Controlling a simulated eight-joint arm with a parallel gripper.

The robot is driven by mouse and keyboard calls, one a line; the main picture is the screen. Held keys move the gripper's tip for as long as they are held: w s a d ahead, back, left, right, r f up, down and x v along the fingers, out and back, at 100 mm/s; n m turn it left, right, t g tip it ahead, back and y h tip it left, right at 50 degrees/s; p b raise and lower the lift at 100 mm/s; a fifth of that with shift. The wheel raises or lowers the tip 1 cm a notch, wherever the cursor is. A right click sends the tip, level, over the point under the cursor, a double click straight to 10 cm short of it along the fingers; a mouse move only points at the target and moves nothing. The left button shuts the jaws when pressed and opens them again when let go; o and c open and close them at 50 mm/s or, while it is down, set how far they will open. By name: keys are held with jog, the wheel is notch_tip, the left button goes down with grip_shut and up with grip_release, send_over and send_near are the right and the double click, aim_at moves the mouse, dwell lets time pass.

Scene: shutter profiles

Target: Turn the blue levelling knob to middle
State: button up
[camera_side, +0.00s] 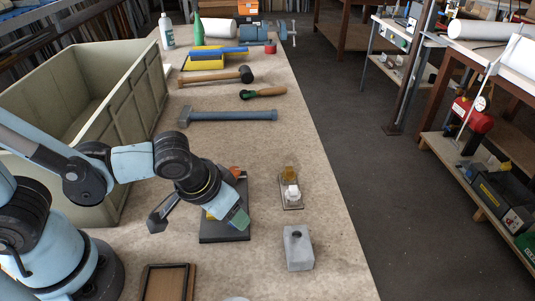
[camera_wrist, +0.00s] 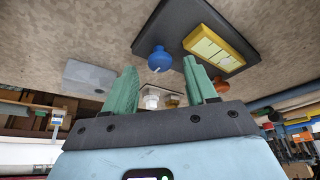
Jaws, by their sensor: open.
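The blue levelling knob (camera_wrist: 159,60) sits on a dark panel (camera_wrist: 160,30) in the wrist view. It has a small pale mark, but I cannot read its setting. A yellow switch block (camera_wrist: 212,46) and an orange knob (camera_wrist: 221,87) share the panel. My gripper (camera_wrist: 163,76) is open, its green fingers on either side of the blue knob in the picture, with nothing held. Contact with the knob is not visible. In the side view my gripper (camera_side: 238,219) is over the panel (camera_side: 222,238) and hides the blue knob; the orange knob (camera_side: 237,172) shows behind.
A grey block with a hole (camera_side: 298,250) and a small plate with a white and amber fitting (camera_side: 290,192) stand to the right. A wooden tray (camera_side: 167,284) is at the front. A large crate (camera_side: 85,90), a hammer (camera_side: 225,115) and a mallet (camera_side: 215,76) lie beyond.

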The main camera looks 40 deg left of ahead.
jog(key=v, duration=1)
jog(key=shift+s+r, duration=0.2)
jog(key=shift+r, duration=0.05)
jog(key=shift+w+a, duration=0.1)
jog(key=shift+a, duration=0.05)
jog(key=w+a+t, duration=0.2)
jog(key=w+a, duration=0.4)
jog(key=a, duration=0.5)
jog(key=shift+w+a+f+t, duration=0.2)
jog(key=shift+a+t, duration=0.2)
